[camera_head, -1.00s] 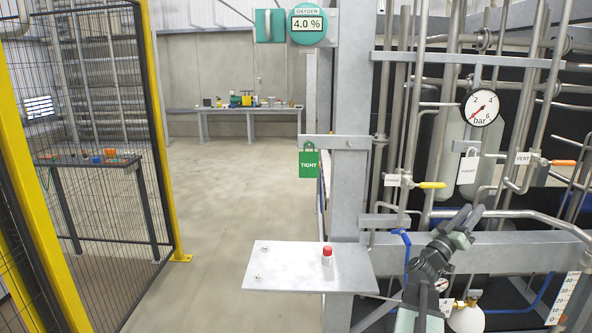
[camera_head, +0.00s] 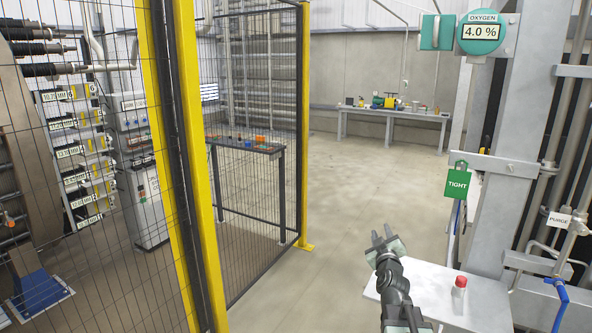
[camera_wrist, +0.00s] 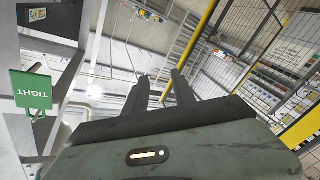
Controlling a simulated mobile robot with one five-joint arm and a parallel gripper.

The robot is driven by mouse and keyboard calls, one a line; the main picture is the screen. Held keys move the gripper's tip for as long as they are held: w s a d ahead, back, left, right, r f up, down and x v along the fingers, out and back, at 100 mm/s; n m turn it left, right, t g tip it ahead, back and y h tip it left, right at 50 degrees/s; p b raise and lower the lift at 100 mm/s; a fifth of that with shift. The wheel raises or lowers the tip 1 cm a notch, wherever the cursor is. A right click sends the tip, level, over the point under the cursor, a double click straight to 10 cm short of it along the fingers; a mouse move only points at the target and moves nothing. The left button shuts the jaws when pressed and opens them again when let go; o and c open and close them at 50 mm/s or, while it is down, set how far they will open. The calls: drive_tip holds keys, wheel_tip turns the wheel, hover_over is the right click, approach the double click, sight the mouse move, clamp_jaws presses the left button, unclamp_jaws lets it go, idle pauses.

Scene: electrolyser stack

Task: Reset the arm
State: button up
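My arm is raised at the lower middle of the head view. My gripper (camera_head: 383,241) is open and empty, its two fingers apart and pointing up. It is in the air to the left of the white shelf (camera_head: 400,285). In the wrist view my gripper (camera_wrist: 158,90) also shows two fingers apart with nothing between them, against the ceiling and wall.
A small red-capped bottle (camera_head: 459,287) stands on the shelf. A green TIGHT tag (camera_head: 458,184) hangs on the steel frame at the right. A yellow-framed mesh fence (camera_head: 205,200) stands at the left. The floor (camera_head: 350,190) between fence and frame is clear.

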drive_tip(key=s+a+f+n+g+y, duration=0.1)
drive_tip(key=s+a+f+g+y, duration=0.25)
drive_tip(key=a+f, duration=0.45)
drive_tip(key=s+a+f+n+g+y, duration=0.15)
drive_tip(key=a+f+g, duration=0.35)
drive_tip(key=a, duration=0.5)
drive_tip(key=s+d+f+m+g, duration=0.1)
drive_tip(key=s+f+m+g, duration=0.2)
drive_tip(key=s, duration=0.7)
drive_tip(key=s+d+f+m+g+h, duration=0.1)
drive_tip(key=s+f+m+g, duration=0.3)
drive_tip(key=s, duration=0.6)
wheel_tip(320, 180, down, 3)
drive_tip(key=shift+d+f+g+h, duration=0.15)
drive_tip(key=shift+d+g+h, duration=0.15)
drive_tip(key=shift+g, duration=0.75)
drive_tip(key=shift+m, duration=0.25)
